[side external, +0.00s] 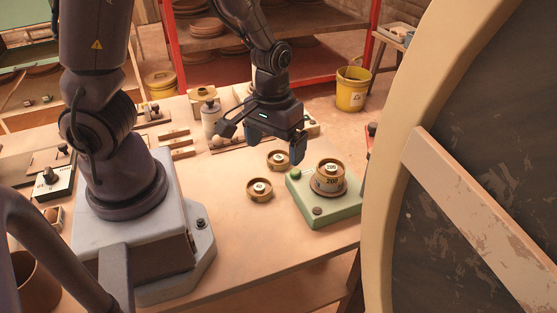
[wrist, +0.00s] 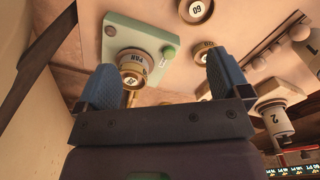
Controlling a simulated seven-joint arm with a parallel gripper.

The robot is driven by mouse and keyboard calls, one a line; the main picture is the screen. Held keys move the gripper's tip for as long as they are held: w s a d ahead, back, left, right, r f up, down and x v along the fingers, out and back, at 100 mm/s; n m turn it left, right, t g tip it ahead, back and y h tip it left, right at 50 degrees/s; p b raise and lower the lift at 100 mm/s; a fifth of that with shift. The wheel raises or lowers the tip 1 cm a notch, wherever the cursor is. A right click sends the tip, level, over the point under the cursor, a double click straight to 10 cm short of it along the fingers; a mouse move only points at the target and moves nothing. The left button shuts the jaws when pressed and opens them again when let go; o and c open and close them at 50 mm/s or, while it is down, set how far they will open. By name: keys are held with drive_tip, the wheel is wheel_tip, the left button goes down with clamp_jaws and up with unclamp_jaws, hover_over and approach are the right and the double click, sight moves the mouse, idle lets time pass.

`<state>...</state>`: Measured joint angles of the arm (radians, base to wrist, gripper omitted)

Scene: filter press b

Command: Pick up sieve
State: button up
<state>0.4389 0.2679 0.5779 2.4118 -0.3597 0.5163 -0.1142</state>
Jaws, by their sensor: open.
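Two small round brass sieves lie on the table: one (side external: 278,160) just below my gripper and one (side external: 260,190) nearer the camera. The wrist view also shows them, one marked 60 (wrist: 195,10) and another (wrist: 203,55) partly behind the right finger. A stack of brass sieves (side external: 329,180), with a 200 label, stands on a green base (side external: 325,214); the wrist view shows this stack (wrist: 131,68) between the fingers, nearer the left one. My gripper (side external: 261,144) is open and empty above the table, left of the stack; its fingers (wrist: 163,80) are wide apart.
A large round wheel-like frame (side external: 405,130) blocks the right side. A yellow bucket (side external: 352,90) stands behind.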

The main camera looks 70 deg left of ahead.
drive_tip(key=w+a+f+n+y, duration=0.1)
drive_tip(key=a+f+n+y, duration=0.15)
drive_tip(key=a, duration=0.25)
drive_tip(key=n+t+y, duration=0.2)
drive_tip(key=n, duration=0.1)
approach(279, 157)
drive_tip(key=x, duration=0.3)
drive_tip(key=shift+w+a+f, duration=0.2)
drive_tip(key=shift+w+a, duration=0.15)
drive_tip(key=shift+a, duration=0.05)
drive_tip(key=x, duration=0.4)
drive_tip(key=shift+s+d+f, duration=0.1)
drive_tip(key=shift+s+f, duration=0.2)
drive_tip(key=shift+f, duration=0.1)
drive_tip(key=shift+w+f, duration=0.15)
drive_tip(key=shift+f, duration=0.25)
drive_tip(key=c, duration=1)
drive_tip(key=shift+c, duration=0.2)
drive_tip(key=shift+r, duration=0.1)
